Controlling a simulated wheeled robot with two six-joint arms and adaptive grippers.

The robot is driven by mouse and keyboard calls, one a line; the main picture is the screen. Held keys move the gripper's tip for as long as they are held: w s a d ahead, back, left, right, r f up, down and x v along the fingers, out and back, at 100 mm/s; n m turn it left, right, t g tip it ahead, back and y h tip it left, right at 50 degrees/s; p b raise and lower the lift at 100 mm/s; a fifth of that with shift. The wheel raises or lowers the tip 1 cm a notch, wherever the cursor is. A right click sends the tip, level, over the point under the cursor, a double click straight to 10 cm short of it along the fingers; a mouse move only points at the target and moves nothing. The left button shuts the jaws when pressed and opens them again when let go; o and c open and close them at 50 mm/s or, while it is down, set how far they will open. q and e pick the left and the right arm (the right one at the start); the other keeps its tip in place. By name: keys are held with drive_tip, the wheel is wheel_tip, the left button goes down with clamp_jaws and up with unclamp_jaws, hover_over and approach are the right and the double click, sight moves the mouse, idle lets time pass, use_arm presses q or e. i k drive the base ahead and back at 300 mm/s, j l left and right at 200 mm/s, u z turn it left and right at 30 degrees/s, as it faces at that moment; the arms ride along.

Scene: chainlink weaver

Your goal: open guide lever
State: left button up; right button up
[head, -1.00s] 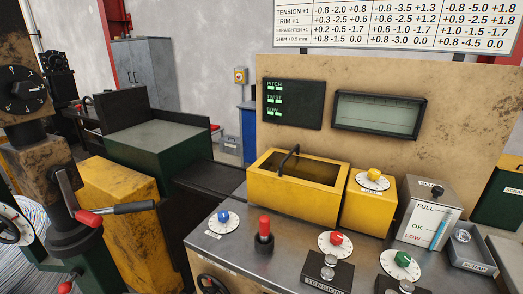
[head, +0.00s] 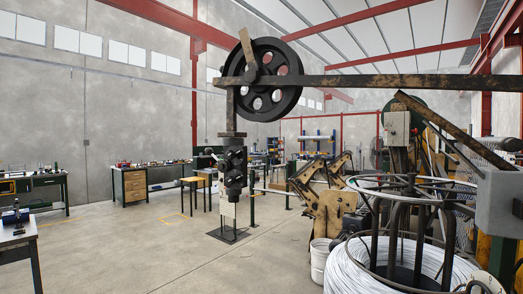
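No part that I can clearly identify as the guide lever shows in the head view. A large dark spoked wheel (head: 286,93) hangs on a long rusty beam (head: 400,82), with a short tan arm (head: 248,48) slanting up from its hub. Below the beam's left end is a dark upright unit with round parts (head: 235,165) on a floor stand. A large coil of bright wire (head: 350,268) sits at lower right around dark upright bars. Neither of my grippers is in view.
A white bucket (head: 319,262) stands beside the coil. A grey box (head: 500,203) is at the right edge. Workbenches (head: 45,183) and a wooden drawer unit (head: 130,187) stand at left and back. Open concrete floor (head: 180,255) lies at centre left.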

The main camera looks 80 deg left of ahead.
sight(208, 151)
drive_tip(key=k+j+u, duration=0.15)
drive_tip(key=j+u, duration=0.2)
drive_tip(key=k+j+u, duration=0.15)
drive_tip(key=u, duration=0.2)
drive_tip(key=j+u, duration=0.3)
drive_tip(key=j, duration=0.15)
drive_tip(key=k+j+u, duration=0.1)
drive_tip(key=j+u, duration=0.45)
drive_tip(key=j, duration=2.1)
drive_tip(key=i, duration=0.05)
